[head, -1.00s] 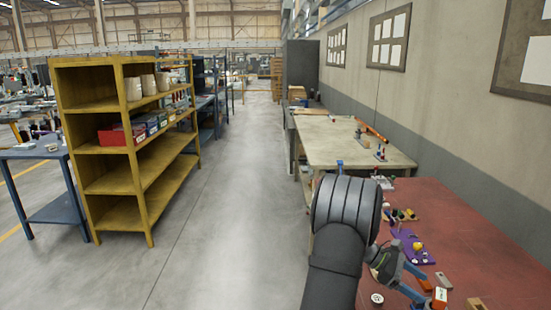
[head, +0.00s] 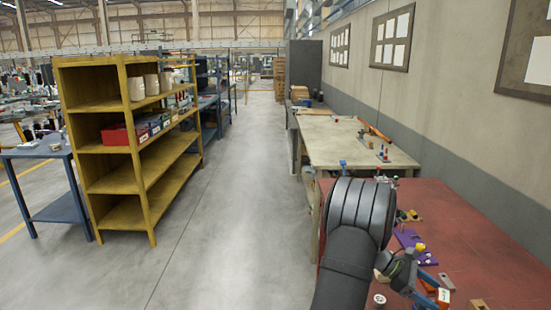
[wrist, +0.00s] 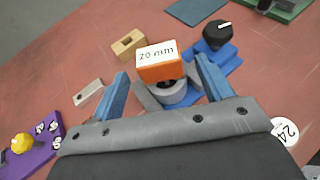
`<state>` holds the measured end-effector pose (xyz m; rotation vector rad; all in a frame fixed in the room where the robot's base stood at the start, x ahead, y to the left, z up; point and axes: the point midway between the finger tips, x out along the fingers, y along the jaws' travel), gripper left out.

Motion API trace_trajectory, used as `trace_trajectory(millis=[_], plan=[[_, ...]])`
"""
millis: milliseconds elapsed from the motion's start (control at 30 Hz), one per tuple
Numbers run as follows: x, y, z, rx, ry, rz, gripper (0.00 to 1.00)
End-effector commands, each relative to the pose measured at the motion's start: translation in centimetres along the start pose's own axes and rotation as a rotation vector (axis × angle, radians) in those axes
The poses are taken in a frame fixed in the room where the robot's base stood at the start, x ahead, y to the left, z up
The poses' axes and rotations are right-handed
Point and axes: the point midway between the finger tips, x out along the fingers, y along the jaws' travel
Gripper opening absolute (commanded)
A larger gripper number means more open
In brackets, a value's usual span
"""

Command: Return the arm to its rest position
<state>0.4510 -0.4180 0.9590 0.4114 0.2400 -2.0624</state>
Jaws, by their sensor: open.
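My arm reaches over the red table (head: 450,225) at the right of the head view. My gripper (wrist: 161,66) is open, with its two blue fingers apart and nothing held. In the head view my gripper (head: 432,291) hangs low near the table's front part. An orange block (wrist: 163,72) with a white "20 mm" label shows between and beyond the fingers; it also shows in the head view (head: 444,297). A grey round piece (wrist: 178,95) lies partly hidden beneath it. Whether the fingers touch anything cannot be told.
Around my gripper lie a wooden block (wrist: 128,45), a light metal bar (wrist: 88,92), a black knob on a blue base (wrist: 217,35), a purple board (wrist: 42,150) with a yellow knob, and a white "24" disc (wrist: 286,131). A yellow shelf (head: 140,190) stands left across a clear aisle.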

Motion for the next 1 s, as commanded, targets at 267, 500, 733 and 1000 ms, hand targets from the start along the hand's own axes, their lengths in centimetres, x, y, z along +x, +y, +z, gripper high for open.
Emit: trace_trajectory(millis=[267,500,733,1000], plan=[[5.8,-0.1,0.0,0.001,0.000,-0.004,0.72],[4.0,0.0,4.4,0.004,0.000,0.002,0.72],[2.7,0.0,7.4,0.002,0.000,0.001,0.72],[2.2,0.0,8.4,0.000,0.000,0.000,0.72]])
